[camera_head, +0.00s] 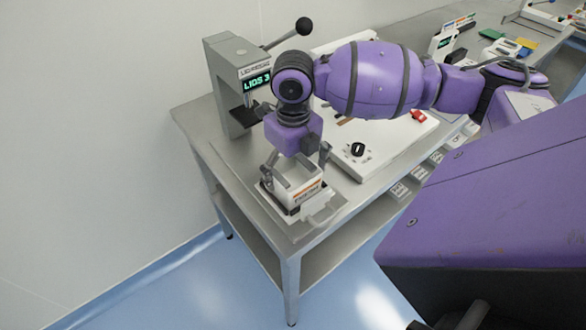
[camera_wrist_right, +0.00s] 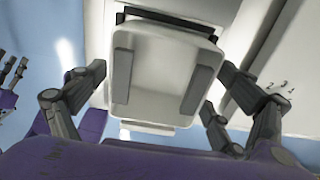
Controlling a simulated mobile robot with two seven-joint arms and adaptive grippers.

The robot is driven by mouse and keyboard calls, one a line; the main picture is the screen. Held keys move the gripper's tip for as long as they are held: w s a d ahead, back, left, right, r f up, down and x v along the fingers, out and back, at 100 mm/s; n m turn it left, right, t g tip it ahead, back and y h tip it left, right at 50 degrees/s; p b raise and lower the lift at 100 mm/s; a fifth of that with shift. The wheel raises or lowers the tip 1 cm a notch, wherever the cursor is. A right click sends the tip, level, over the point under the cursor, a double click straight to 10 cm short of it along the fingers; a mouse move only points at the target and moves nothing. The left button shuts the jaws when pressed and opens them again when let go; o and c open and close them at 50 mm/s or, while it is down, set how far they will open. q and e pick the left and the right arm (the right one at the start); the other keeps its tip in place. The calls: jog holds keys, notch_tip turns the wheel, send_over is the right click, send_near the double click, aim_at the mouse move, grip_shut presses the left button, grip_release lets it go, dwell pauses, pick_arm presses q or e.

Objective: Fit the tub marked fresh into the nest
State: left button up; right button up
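A white tub (camera_head: 307,193) with an orange band and dark lettering, too small to read surely, is at the table's front left corner. It is over a dark-edged base (camera_head: 294,211) with a light loop handle (camera_head: 325,212), perhaps the nest; I cannot tell whether it is seated. My right gripper (camera_head: 297,172) points down at the tub, its fingers spread to either side. In the right wrist view the tub (camera_wrist_right: 157,75) shows between two grey finger pads; whether they press on it is unclear. Part of my left gripper (camera_wrist_right: 12,72) seems to show at that view's left edge.
A grey lever press (camera_head: 232,70) with a green "LIDS 3" display stands behind my right gripper. A white panel (camera_head: 385,150) with a black knob (camera_head: 357,149) and a red part (camera_head: 418,116) lies to the right. The table's front edge is close to the tub.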

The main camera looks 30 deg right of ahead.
aim_at(293, 186)
pick_arm(q)
jog(key=shift+w+a+r, duration=0.1)
jog(key=shift+w, duration=0.25)
pick_arm(e)
jog(key=shift+r, duration=0.1)
jog(key=shift+r, duration=0.25)
pick_arm(q)
jog(key=shift+s+d+r, duration=0.1)
jog(key=shift+s+d, duration=0.1)
pick_arm(e)
notch_tip(293, 186, up, 12)
jog(key=shift+f, duration=0.15)
pick_arm(q)
jog(key=shift+w+a, duration=0.1)
jog(key=shift+w, duration=0.1)
pick_arm(e)
jog(key=shift+f, duration=0.1)
